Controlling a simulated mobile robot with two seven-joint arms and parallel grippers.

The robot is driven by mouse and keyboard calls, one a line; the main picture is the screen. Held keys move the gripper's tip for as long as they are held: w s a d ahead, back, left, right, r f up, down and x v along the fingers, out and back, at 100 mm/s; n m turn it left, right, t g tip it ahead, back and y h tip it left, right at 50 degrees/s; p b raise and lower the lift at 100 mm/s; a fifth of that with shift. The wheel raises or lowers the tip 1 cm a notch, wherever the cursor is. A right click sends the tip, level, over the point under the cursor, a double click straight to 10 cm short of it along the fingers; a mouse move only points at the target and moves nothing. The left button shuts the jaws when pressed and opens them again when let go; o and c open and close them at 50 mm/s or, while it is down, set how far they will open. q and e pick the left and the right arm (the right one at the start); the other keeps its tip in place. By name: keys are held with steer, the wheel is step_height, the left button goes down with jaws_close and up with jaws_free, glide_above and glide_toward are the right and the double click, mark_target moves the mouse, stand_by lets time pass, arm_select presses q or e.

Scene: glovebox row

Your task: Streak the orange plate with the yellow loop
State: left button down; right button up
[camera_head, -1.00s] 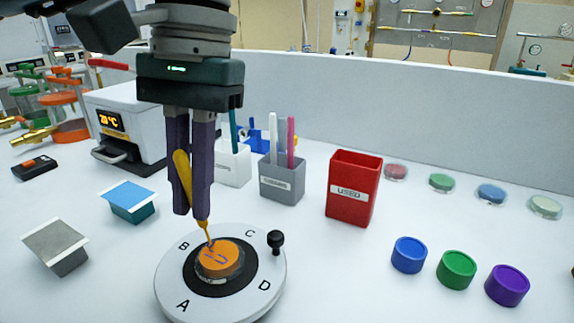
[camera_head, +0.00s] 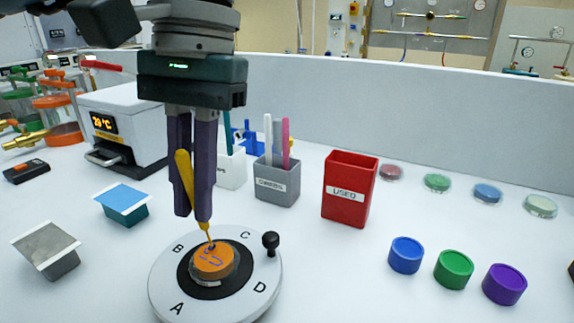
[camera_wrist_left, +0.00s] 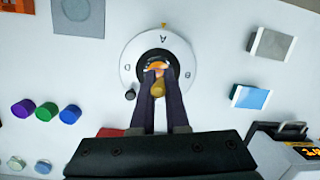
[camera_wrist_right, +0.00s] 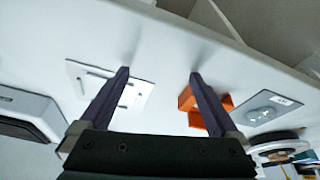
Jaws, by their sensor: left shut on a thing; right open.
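The orange plate (camera_head: 213,259) sits open in the middle of the white turntable (camera_head: 165,287) marked A, B, C, D. Purple streak marks show on its orange surface. My left gripper (camera_head: 194,215) is shut on the yellow loop (camera_head: 184,172), which hangs down with its tip at the plate's far edge. I cannot tell whether the tip touches the surface. The left wrist view also shows the loop (camera_wrist_left: 157,89) between the fingers, over the plate (camera_wrist_left: 157,66). My right gripper (camera_wrist_right: 160,75) is open and empty in the right wrist view, away from the turntable.
A black knob (camera_head: 270,241) stands on the turntable's right side. Behind are a grey holder (camera_head: 277,187) with sticks and a red USED bin (camera_head: 348,192). Blue (camera_head: 406,255), green (camera_head: 454,269) and purple (camera_head: 504,284) lids lie at the right. Foil-topped (camera_head: 47,248) and blue-topped (camera_head: 122,202) boxes stand left.

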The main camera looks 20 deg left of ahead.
arm_select(q)
steer(key=shift+d, duration=0.35)
arm_select(e)
steer(key=shift+f, duration=0.25)
arm_select(q)
steer(key=shift+s+d+b, duration=0.1)
steer(key=shift+d+b, duration=0.65)
steer(key=shift+d, duration=0.15)
arm_select(e)
steer(key=shift+f, duration=0.1)
stand_by(0.4)
steer(key=shift+r+p, duration=0.35)
steer(key=shift+p, duration=0.45)
steer(key=shift+r+p, duration=0.95)
steer(key=shift+r, duration=0.05)
arm_select(q)
step_height(320, 180, up, 6)
